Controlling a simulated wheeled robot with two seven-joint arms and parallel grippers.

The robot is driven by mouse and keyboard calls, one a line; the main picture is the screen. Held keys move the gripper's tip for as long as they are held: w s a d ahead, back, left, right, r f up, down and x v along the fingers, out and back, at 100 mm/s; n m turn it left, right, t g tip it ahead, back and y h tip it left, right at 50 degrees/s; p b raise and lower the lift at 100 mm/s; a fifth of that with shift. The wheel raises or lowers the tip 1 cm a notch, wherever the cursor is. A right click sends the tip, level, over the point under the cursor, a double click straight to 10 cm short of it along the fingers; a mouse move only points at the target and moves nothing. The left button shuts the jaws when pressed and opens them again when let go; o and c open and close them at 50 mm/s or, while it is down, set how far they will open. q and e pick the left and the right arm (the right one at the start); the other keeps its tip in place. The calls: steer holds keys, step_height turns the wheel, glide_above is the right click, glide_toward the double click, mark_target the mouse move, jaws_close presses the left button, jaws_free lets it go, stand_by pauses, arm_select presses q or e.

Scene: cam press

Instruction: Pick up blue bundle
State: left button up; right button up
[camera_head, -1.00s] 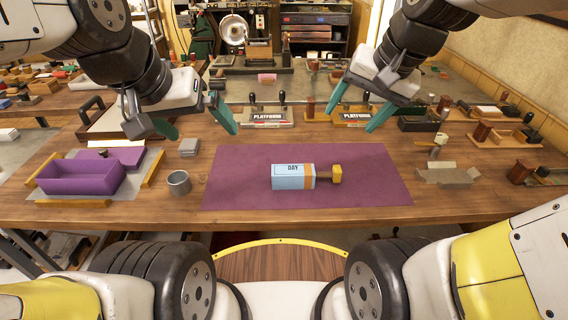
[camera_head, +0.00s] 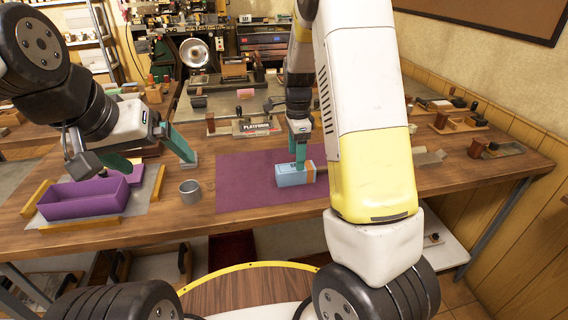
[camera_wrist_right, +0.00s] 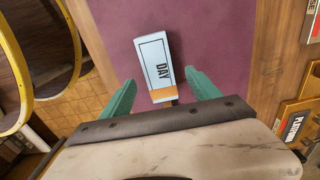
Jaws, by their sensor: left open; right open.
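The blue bundle (camera_head: 294,176) is a light blue block with a white top marked DAY and an orange band at one end. It lies on the purple mat (camera_head: 245,190). In the right wrist view the bundle (camera_wrist_right: 157,62) sits ahead of and between the open fingers of my right gripper (camera_wrist_right: 160,92), its orange end nearest the palm. In the head view my right gripper (camera_head: 300,150) is at the bundle from above, and my right arm hides part of the mat. I cannot tell whether the fingers touch it. My left gripper (camera_head: 155,158) is open and empty near the purple bin.
A purple bin (camera_head: 85,200) stands between yellow rails at the left. A grey cup (camera_head: 190,192) stands between it and the mat. A PLATFORM block (camera_head: 257,127) is behind the mat. Wooden fixtures (camera_head: 490,148) stand at the right.

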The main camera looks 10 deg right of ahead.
mark_target(295, 173)
step_height(295, 173, down, 6)
steer(key=shift+s+a+f, duration=0.1)
steer(key=shift+a, duration=0.05)
jaws_close()
stand_by(0.4)
